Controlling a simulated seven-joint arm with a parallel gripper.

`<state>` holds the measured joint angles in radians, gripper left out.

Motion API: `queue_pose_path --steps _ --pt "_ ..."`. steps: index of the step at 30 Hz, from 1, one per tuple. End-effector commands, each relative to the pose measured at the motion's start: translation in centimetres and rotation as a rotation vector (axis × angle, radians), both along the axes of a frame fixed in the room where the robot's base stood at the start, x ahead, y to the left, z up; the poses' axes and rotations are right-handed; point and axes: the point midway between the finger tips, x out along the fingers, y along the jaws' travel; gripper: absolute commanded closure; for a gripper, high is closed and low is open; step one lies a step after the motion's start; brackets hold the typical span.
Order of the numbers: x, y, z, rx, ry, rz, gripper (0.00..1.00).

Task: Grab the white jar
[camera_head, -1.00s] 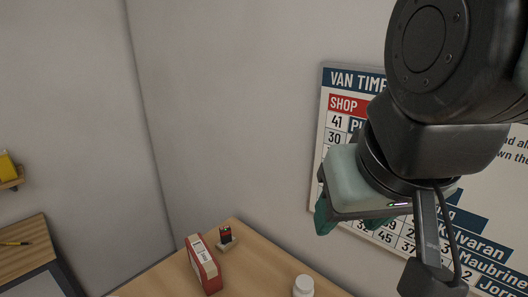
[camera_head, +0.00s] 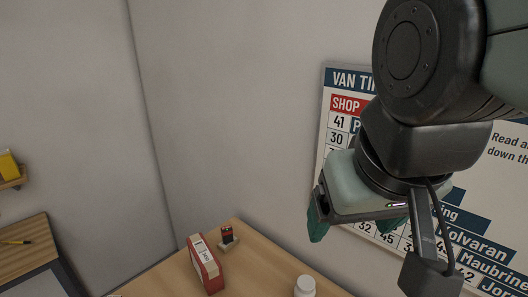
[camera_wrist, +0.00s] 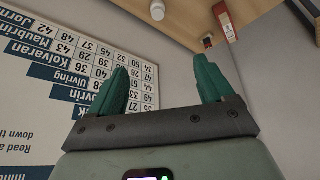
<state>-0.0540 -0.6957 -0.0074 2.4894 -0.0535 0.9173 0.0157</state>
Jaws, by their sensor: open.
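The white jar (camera_head: 305,287) stands on the wooden counter at the bottom of the head view, cut by the frame's lower edge. In the wrist view the jar (camera_wrist: 157,10) shows at the top, past the fingertips and roughly between them. My gripper (camera_head: 358,228) is up in front of the wall sign, above and to the right of the jar in the head view. In the wrist view its two green fingers (camera_wrist: 163,72) are spread apart with nothing between them. The jar is clear of the fingers.
A red and white box (camera_head: 206,264) stands on the wooden counter (camera_head: 255,268), left of the jar. A small black and red item (camera_head: 227,236) sits behind it. A timetable sign (camera_head: 338,140) hangs on the wall close behind my gripper. A yellow object (camera_head: 8,166) is on a shelf at far left.

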Motion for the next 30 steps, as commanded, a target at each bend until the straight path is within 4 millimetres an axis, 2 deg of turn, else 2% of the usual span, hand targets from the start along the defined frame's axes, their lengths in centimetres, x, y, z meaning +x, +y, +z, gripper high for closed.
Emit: queue_pose_path --steps 8,16,23,30 --pt "1.8 -2.4 -6.3 -0.274 0.397 0.080 0.19" --pt "4.0 -4.9 -11.5 -0.681 0.726 0.207 0.19" --pt "7.0 -6.0 -15.3 -1.090 0.893 0.361 0.19" --pt "10.9 -5.3 -19.9 -1.539 0.939 0.582 0.19"
